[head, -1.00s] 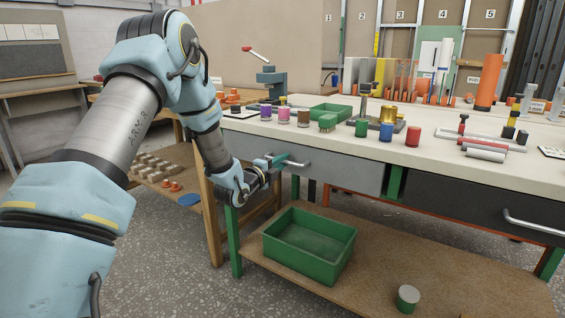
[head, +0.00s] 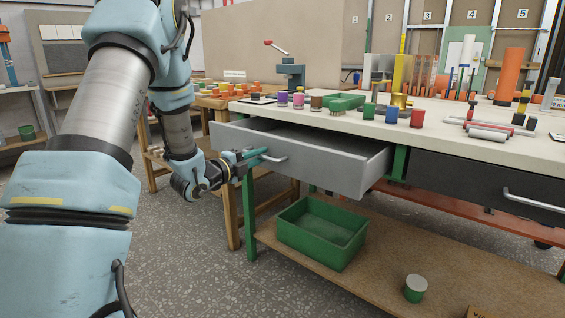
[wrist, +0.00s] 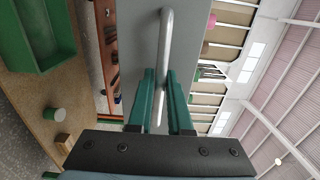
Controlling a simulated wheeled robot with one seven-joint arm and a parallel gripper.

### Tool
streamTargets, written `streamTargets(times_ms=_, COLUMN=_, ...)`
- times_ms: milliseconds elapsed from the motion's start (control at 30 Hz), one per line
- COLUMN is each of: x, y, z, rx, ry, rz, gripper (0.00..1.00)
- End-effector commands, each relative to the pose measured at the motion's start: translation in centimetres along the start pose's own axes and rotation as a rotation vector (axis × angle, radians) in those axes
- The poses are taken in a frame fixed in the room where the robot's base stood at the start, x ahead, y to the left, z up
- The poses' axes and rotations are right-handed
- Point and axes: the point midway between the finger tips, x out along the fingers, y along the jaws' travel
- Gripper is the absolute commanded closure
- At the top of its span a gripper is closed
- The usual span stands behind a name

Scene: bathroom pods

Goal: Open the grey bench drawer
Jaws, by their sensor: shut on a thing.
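The grey bench drawer (head: 330,165) is pulled out from under the left part of the bench top, and its open inside shows in the head view. Its silver bar handle (head: 273,159) is on the front face. My gripper (head: 262,153) is at the handle with its fingers shut on it. In the wrist view the handle (wrist: 166,50) runs down between the two green fingers of my gripper (wrist: 161,80), with the grey drawer front (wrist: 143,35) behind it.
A black drawer (head: 485,185) with its own handle is shut at the right. A green bin (head: 325,238) and a round green can (head: 415,289) stand on the low shelf (head: 350,280). Coloured cylinders and tools stand on the bench top (head: 480,150). The speckled floor in front is clear.

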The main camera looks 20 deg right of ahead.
Motion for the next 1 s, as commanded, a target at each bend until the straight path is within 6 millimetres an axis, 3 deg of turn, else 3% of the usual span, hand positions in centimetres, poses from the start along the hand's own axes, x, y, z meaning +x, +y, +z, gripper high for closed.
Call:
streamTargets(times_ms=200, x=-4.1, y=0.3, z=0.6, rx=0.0, ry=-0.002, rz=0.002, gripper=1.0)
streamTargets(times_ms=400, x=-6.3, y=0.2, z=0.6, rx=-0.001, ry=-0.002, rz=0.002, gripper=1.0)
streamTargets(times_ms=933, x=-7.1, y=0.1, z=0.5, rx=0.0, ry=0.0, rz=0.002, gripper=1.0)
streamTargets(times_ms=967, x=-7.1, y=0.1, z=0.5, rx=0.0, ry=0.0, rz=0.002, gripper=0.81)
streamTargets(times_ms=1000, x=-7.1, y=0.1, z=0.5, rx=0.0, ry=0.0, rz=0.002, gripper=0.77)
